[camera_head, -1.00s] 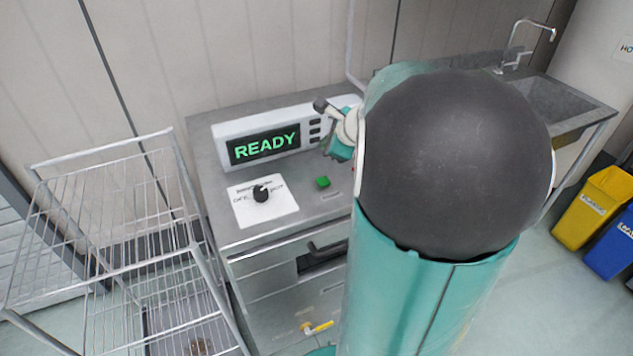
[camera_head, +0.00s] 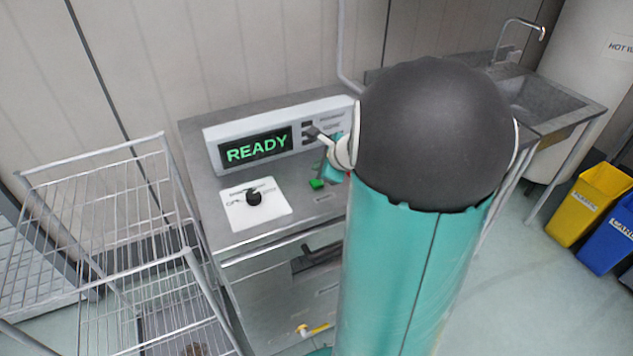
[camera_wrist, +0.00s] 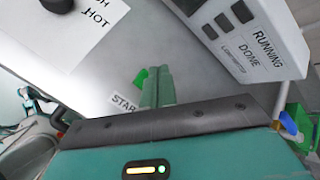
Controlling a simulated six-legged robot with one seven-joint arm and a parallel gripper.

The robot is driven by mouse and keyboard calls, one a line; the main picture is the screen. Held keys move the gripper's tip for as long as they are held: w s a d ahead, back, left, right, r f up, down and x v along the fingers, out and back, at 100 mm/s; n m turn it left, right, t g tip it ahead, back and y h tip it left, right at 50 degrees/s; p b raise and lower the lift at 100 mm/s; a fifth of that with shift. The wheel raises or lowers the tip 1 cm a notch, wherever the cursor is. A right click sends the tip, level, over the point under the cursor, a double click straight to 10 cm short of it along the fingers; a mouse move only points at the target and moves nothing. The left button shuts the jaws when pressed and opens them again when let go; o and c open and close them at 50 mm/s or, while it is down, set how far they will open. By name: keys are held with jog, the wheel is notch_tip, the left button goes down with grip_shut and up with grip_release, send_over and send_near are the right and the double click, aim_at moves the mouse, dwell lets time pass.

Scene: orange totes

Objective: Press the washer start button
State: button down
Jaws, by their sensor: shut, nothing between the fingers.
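The washer (camera_head: 230,238) is a grey metal cabinet with a READY display (camera_head: 257,148) on its top. The green start button (camera_head: 317,184) sits on the top surface, right of the dial. In the wrist view the green button (camera_wrist: 141,77) shows just left of my fingertips, partly hidden by them, beside a START label (camera_wrist: 123,104). My gripper (camera_wrist: 157,72) is shut and empty, its green fingers pointing toward the panel. I cannot tell whether they touch the button. In the head view my arm hides most of the gripper.
A dial (camera_head: 253,198) on a white plate lies left of the button. The display housing (camera_wrist: 250,40) rises close to the fingers' right in the wrist view. A wire rack (camera_head: 100,240) stands left; a sink (camera_head: 540,105) and yellow bin (camera_head: 585,205) are right.

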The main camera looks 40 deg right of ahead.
aim_at(319, 184)
jog(key=shift+f, duration=1.3)
dwell(1.0)
jog(key=shift+f, duration=0.4)
jog(key=shift+f, duration=0.45)
dwell(0.6)
jog(key=shift+r, duration=0.9)
jog(key=shift+r, duration=2.5)
